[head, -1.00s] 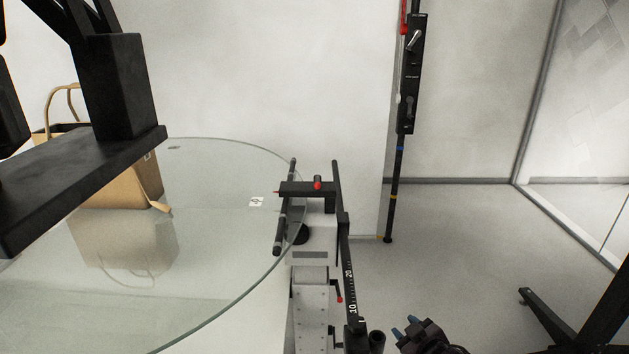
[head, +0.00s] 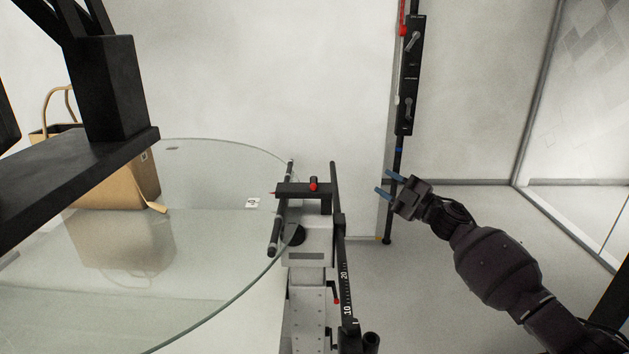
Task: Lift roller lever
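The roller mechanism stands at the right edge of the glass turntable (head: 215,290). Its black roller (head: 282,210) lies along the glass rim. A small red-tipped lever (head: 335,292) shows lower on the right side of the grey column (head: 308,285). My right gripper (head: 383,184) is open and empty, its two blue fingertips apart and pointing left. It is in the air to the right of the bracket, touching nothing visible. My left gripper is not in view.
A tan paper bag (head: 112,180) stands on the glass at the left. A black beam (head: 75,180) crosses the upper left. A black vertical pole (head: 397,160) with a control box (head: 410,75) stands behind my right gripper. Grey floor is free at the right.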

